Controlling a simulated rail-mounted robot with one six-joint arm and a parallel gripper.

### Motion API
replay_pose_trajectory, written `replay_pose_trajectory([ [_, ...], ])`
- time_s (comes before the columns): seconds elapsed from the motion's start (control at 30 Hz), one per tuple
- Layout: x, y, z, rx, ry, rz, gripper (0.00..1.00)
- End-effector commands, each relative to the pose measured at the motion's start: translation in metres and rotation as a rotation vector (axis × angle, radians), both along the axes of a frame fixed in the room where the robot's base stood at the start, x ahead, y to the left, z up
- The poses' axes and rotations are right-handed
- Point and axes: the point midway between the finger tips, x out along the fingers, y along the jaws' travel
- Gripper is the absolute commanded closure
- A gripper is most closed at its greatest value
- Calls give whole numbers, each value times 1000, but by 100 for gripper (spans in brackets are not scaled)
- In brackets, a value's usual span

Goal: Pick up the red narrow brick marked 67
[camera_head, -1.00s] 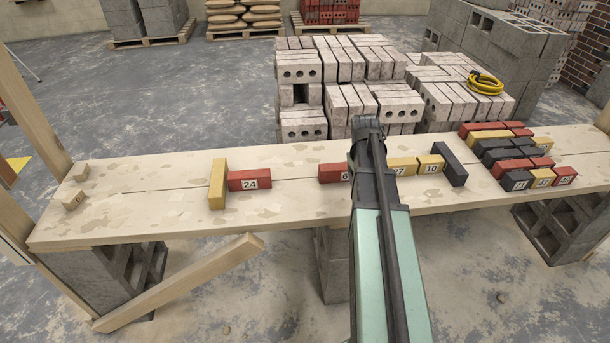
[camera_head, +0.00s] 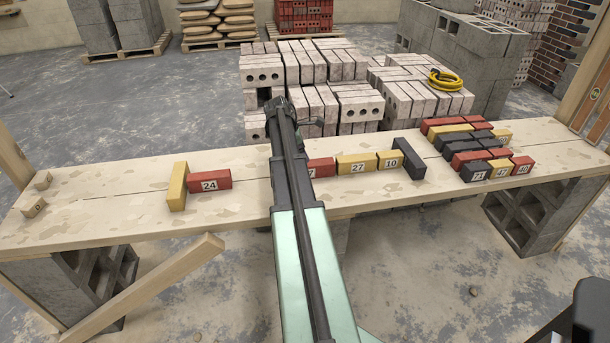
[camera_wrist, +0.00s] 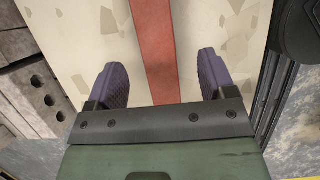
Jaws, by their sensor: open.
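The red narrow brick marked 67 (camera_head: 322,167) lies on the plank bench, with my arm covering its left part; only the 7 of its label shows in the head view. In the wrist view a red brick (camera_wrist: 157,50) runs lengthwise down the middle, its near end hidden behind the gripper's body. No mark shows on it there. My gripper (camera_wrist: 163,78) is open, with one purple finger on each side of that brick and a gap on both sides. My gripper's fingers are hidden in the head view.
The yellow brick 27 (camera_head: 357,164), yellow brick 10 (camera_head: 390,160) and a dark brick (camera_head: 409,158) continue the row to the right. A red brick 24 (camera_head: 209,181) and a yellow brick (camera_head: 177,187) stand left. More coloured bricks (camera_head: 478,150) are grouped at right. Pale blocks (camera_head: 330,95) are stacked behind.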

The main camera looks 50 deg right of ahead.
Motion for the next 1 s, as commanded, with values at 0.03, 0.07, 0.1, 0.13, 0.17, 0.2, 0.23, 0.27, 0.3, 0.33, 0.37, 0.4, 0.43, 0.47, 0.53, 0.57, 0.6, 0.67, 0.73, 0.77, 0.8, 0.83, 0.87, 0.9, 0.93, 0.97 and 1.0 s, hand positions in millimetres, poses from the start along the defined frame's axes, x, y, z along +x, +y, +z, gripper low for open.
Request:
replay_pose_trajectory([
  [0.03,-3,-3,-22,0,0,-1,23],
  [0.07,-4,-5,-27,0,0,-1,23],
  [0.1,-6,-7,-32,0,0,-1,23],
  [0.13,-7,-8,-33,0,0,-1,23],
  [0.17,-8,-8,-33,0,0,-1,23],
  [0.2,-8,-9,-31,0,0,-1,23],
  [0.23,-8,-9,-30,0,0,-1,23],
  [0.27,-8,-9,-31,0,0,-1,23],
  [0.3,-8,-10,-34,0,0,-1,23],
  [0.33,-8,-11,-38,-1,-1,-2,23],
  [0.37,-9,-12,-44,0,0,-2,23],
  [0.4,-10,-15,-52,0,0,-2,23],
  [0.43,-10,-17,-59,0,0,-2,23],
  [0.47,-11,-19,-65,0,0,-3,23],
  [0.53,-15,-23,-77,0,0,-3,23],
  [0.57,-16,-24,-80,0,0,-3,23],
  [0.6,-17,-25,-81,0,0,-2,23],
  [0.67,-18,-26,-79,0,0,-2,23],
  [0.73,-18,-26,-77,-1,-1,-2,23],
  [0.77,-18,-26,-77,-1,-1,-2,23],
  [0.8,-18,-26,-76,-1,-1,-2,23],
  [0.83,-18,-26,-76,-1,-1,-2,28],
  [0.87,-18,-26,-76,-1,-1,-2,33],
  [0.9,-17,-26,-76,-1,-1,-2,39],
  [0.93,-17,-26,-76,-1,-1,-2,43],
  [0.97,-17,-26,-76,-1,-1,-2,48],
  [1.0,-17,-26,-76,-1,-1,-2,54],
])
